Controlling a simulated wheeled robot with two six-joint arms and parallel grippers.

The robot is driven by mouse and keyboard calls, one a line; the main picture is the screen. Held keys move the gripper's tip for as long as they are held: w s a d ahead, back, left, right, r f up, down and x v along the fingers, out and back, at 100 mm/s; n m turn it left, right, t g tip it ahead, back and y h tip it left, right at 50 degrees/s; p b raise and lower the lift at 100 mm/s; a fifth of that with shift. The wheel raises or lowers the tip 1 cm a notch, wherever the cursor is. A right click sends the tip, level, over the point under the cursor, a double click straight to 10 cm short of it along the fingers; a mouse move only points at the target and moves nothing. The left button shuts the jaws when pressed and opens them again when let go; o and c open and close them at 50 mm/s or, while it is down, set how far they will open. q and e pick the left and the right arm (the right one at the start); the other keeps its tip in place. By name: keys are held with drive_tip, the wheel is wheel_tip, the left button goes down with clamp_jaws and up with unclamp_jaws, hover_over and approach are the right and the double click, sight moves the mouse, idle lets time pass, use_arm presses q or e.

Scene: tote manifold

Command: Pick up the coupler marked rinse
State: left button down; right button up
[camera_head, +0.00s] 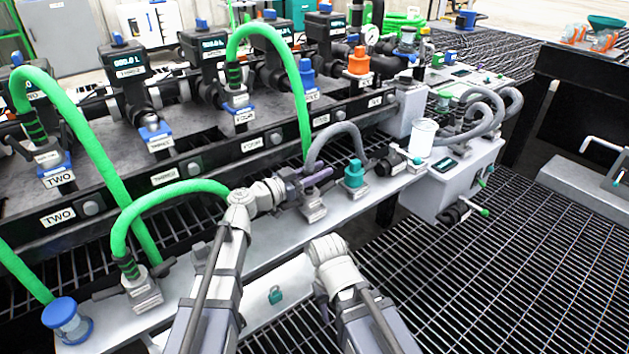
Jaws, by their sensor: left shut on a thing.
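My left gripper (316,178) reaches right from its pale wrist over the front rail. It is shut on the coupler at the near end of a grey hose (345,130), just above a small metal block (313,208) on the rail. The fingers cover most of this coupler, and I cannot read a rinse mark on it. I cannot tell whether it still sits in the block. My right arm shows only its forearm and wrist at the lower middle; its gripper is not visible.
A teal-capped fitting (354,173) stands close right of the left gripper. Green hoses (165,192) arch over the left side, and a blue-capped fitting (67,318) stands at lower left. A white cup (422,137) and grey box (455,180) are right. Open grating (500,270) lies lower right.

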wheel_tip(320, 180, up, 10)
drive_tip(key=p, duration=0.9)
drive_tip(key=shift+p, duration=0.4)
drive_tip(key=shift+r, duration=0.15)
idle(0.4)
wheel_tip(320, 180, up, 40)
drive_tip(key=p, duration=4)
drive_tip(key=shift+s, duration=0.1)
drive_tip(key=shift+s, duration=0.15)
